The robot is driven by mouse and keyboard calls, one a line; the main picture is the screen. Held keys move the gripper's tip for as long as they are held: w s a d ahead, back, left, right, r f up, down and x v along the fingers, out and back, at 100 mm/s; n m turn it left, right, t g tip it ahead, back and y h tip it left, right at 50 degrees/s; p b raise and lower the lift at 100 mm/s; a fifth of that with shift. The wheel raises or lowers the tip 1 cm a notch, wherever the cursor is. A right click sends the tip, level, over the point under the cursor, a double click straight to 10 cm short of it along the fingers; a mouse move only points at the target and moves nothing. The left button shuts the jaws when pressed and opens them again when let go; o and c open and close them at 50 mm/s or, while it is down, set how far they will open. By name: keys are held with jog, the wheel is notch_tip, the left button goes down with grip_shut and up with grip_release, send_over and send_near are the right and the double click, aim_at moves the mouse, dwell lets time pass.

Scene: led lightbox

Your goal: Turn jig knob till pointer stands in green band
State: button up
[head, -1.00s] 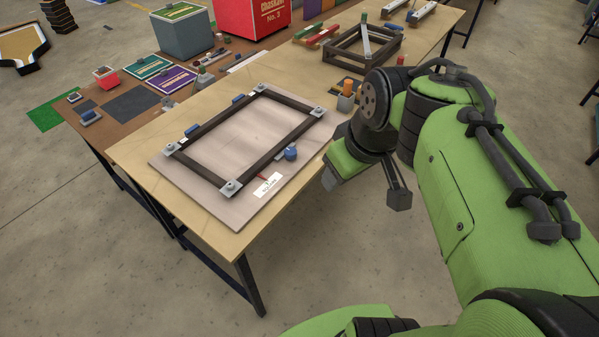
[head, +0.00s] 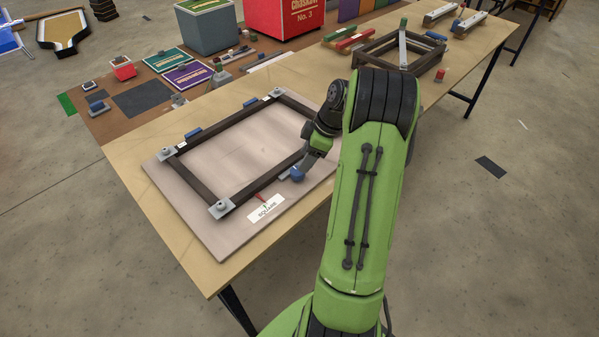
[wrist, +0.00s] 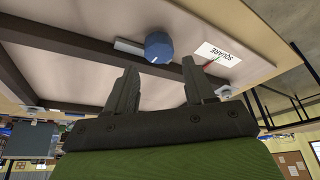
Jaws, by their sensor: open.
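The jig is a dark rectangular frame (head: 190,185) with grey corner brackets on a pale board (head: 187,213). The blue jig knob (head: 297,174) sits at the frame's near right side; it also shows in the wrist view (wrist: 158,47). A white card marked SQUARE (head: 266,209) lies on the board, with a red pointer (head: 261,197) at its edge. A small green mark shows on the card in the wrist view (wrist: 223,58); I cannot tell whether the pointer stands in it. My gripper (wrist: 163,78) is open and empty, its fingers just short of the knob, apparently not touching it.
A second dark frame (head: 372,62) stands farther back on the table. Red and green blocks (head: 352,41) lie beside it. Coloured cards and boxes cover the brown table at the back left. The board's front left part is clear.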

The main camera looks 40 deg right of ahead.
aim_at(298, 173)
jog(key=b+x, duration=0.1)
jog(key=x, duration=0.4)
jog(key=shift+w+f, duration=0.15)
jog(key=shift+f, duration=0.1)
jog(key=shift+c, duration=0.2)
jog(key=c, duration=0.7)
jog(key=shift+c, duration=0.2)
